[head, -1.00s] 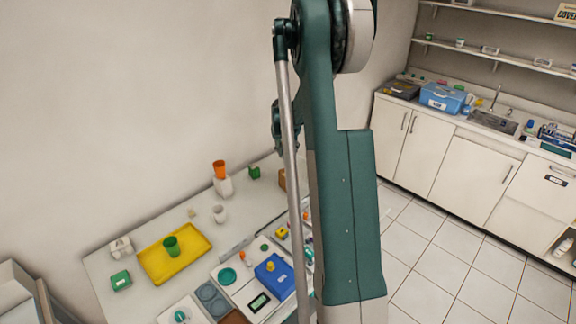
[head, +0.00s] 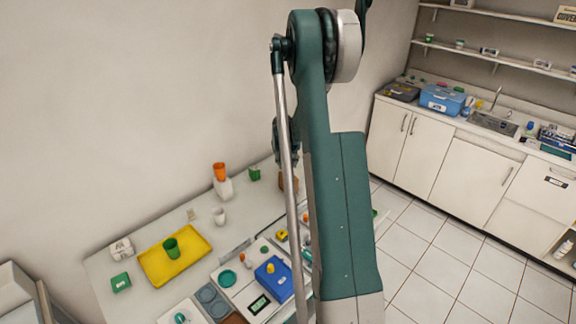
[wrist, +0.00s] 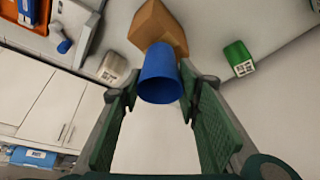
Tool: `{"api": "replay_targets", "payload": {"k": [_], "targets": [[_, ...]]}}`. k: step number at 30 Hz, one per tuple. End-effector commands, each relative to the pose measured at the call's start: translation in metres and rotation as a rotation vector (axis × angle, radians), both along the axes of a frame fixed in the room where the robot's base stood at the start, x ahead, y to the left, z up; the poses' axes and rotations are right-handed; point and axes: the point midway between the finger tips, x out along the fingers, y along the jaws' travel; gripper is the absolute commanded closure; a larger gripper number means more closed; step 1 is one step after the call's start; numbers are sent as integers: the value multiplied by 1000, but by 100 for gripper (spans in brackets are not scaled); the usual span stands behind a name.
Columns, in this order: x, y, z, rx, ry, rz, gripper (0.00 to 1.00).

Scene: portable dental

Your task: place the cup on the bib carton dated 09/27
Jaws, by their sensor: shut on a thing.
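In the wrist view my gripper (wrist: 160,88) is shut on a blue cup (wrist: 160,72), held between the two green finger pads. Just past the cup is a plain brown box (wrist: 155,22), partly covered by it. A white carton (wrist: 112,68) with dark print lies to its left. A green carton (wrist: 238,52) with a white printed label lies to its right; I cannot read either date. In the head view the green carton (head: 254,174) stands at the table's back edge. There my gripper and the blue cup are hidden behind my arm.
In the head view the white table (head: 105,262) holds a yellow tray (head: 150,270) with a green cup (head: 171,247). A blue box (head: 272,280) sits at the front.

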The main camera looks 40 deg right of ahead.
Motion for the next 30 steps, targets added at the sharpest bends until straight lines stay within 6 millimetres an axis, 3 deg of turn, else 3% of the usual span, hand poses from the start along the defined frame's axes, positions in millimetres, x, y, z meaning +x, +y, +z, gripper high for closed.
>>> {"api": "replay_targets", "payload": {"k": [4, 19, 20, 22, 30], "targets": [[0, 0, -11, 0, 0, 0, 72], [0, 0, -16, 0, 0, 0, 72], [0, 0, -15, 0, 0, 0, 62], [0, 0, -15, 0, 0, 0, 53], [0, 0, -15, 0, 0, 0, 52]]}}
